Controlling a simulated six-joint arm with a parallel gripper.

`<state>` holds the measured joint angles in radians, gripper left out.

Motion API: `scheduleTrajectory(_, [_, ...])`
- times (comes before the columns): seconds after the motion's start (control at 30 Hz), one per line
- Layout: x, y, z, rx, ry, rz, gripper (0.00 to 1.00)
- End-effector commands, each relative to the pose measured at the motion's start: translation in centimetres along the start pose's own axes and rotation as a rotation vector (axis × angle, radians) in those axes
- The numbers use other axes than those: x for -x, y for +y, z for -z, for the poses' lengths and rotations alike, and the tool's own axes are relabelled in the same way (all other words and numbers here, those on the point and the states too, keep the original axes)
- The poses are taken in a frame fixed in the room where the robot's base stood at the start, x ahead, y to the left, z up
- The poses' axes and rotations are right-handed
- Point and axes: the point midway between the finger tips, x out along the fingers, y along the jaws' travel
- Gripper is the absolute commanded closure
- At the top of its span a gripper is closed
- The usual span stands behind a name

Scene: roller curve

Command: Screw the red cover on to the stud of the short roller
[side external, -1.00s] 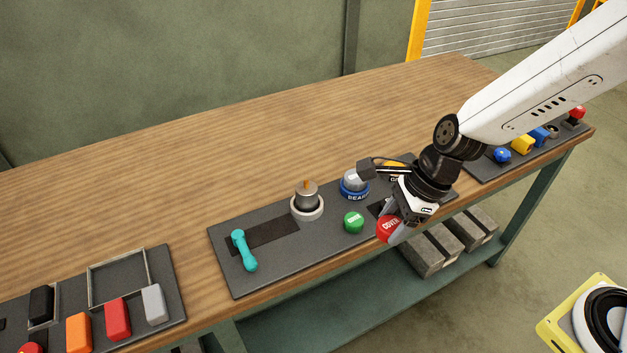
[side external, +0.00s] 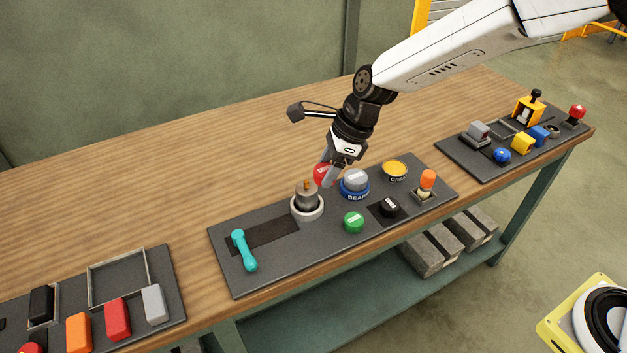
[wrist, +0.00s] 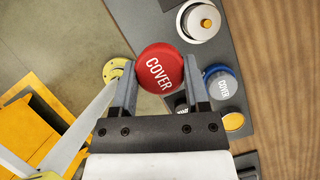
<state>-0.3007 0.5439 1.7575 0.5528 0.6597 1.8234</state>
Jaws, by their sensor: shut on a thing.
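My gripper (side external: 327,181) is shut on the red cover (side external: 320,173), a round cap marked COVER. In the wrist view the cover (wrist: 160,66) sits between the two finger tips, its marked face to the camera. The short roller (side external: 306,200) stands upright in a white ring (side external: 308,214) on the middle dark board, its copper-coloured stud (side external: 306,184) on top. The cover is held in the air, just right of the stud in the side view and apart from it. In the wrist view the stud (wrist: 206,23) shows to the upper right of the cover.
Close right of the roller stand a blue bearing holder with a grey cover (side external: 355,181), a green cover (side external: 353,222), a black cover (side external: 389,207) and a yellow tin (side external: 394,171). A teal wrench (side external: 244,251) lies to the left. The wooden table behind is clear.

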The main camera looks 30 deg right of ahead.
Motion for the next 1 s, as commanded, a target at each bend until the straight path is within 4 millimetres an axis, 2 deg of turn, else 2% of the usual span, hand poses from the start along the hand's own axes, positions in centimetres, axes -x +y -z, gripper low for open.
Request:
scheduleTrajectory(0.2, [-0.6, -3.3, -1.6, -0.013, 0.009, 0.009, 0.97])
scheduleTrajectory(0.4, [-0.9, -5.3, -2.5, -0.023, 0.017, 0.017, 0.97])
scheduleTrajectory(0.6, [-1.0, -6.0, -2.8, -0.027, 0.022, 0.021, 0.97])
scheduleTrajectory(1.0, [-1.4, -6.1, -2.7, -0.028, 0.022, 0.02, 0.97])
